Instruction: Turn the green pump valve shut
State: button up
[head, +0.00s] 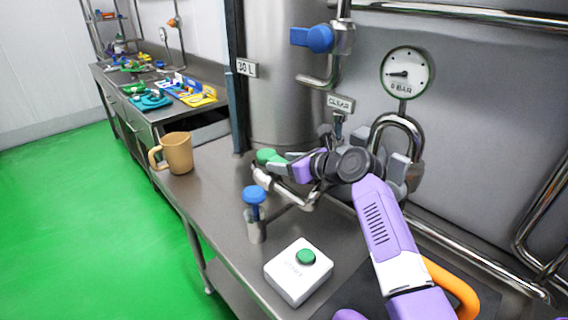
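The green pump valve handle (267,156) is on metal pipework at the foot of the large steel tank, at the back of the steel bench. My gripper (284,165) reaches in from the right, with its grey fingers right at the green handle. The fingers overlap part of the handle and hide its right end. I cannot tell whether they are touching it or closed on it.
A blue-topped valve (255,197) stands in front of the green one. A white box with a green button (305,257) sits nearer. A tan mug (178,153) is at the left edge. A blue tap (319,38) and a gauge reading 0 BAR (407,73) are above.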

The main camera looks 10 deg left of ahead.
grip_shut()
dwell(1.2)
